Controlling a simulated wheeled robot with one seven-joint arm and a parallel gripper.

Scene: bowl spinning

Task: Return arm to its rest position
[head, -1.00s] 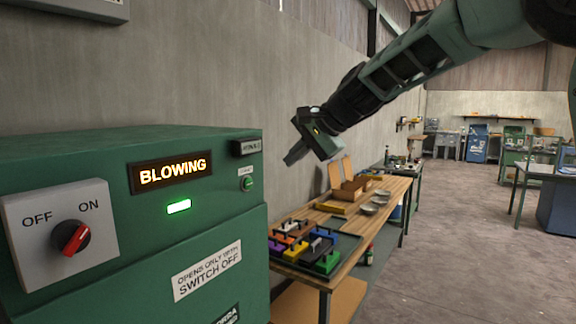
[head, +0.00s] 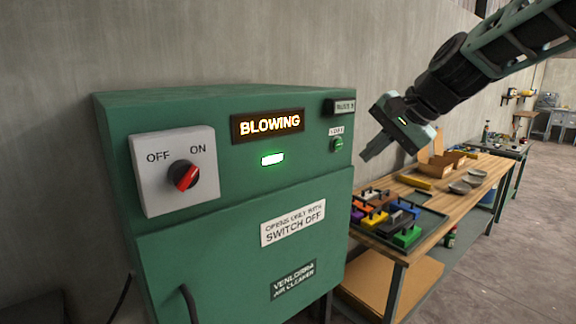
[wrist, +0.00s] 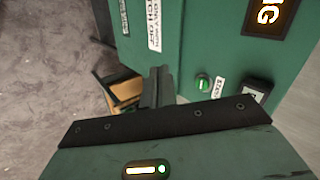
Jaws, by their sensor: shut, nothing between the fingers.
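My gripper (head: 374,148) hangs in the air to the right of the green air cleaner (head: 165,235), above the wooden bench. Its fingers are together with nothing between them. In the wrist view my gripper (wrist: 158,84) points past the cleaner's front, near the small green start button (wrist: 202,83), apart from it as far as I can tell. The arm reaches in from the upper right. The cleaner's display (head: 268,125) reads BLOWING and a green light (head: 272,159) glows below it. The red knob (head: 184,175) points toward ON.
A wooden bench (head: 462,195) stands right of the cleaner. A grey wall runs behind. Open concrete floor (head: 505,270) lies at the right.

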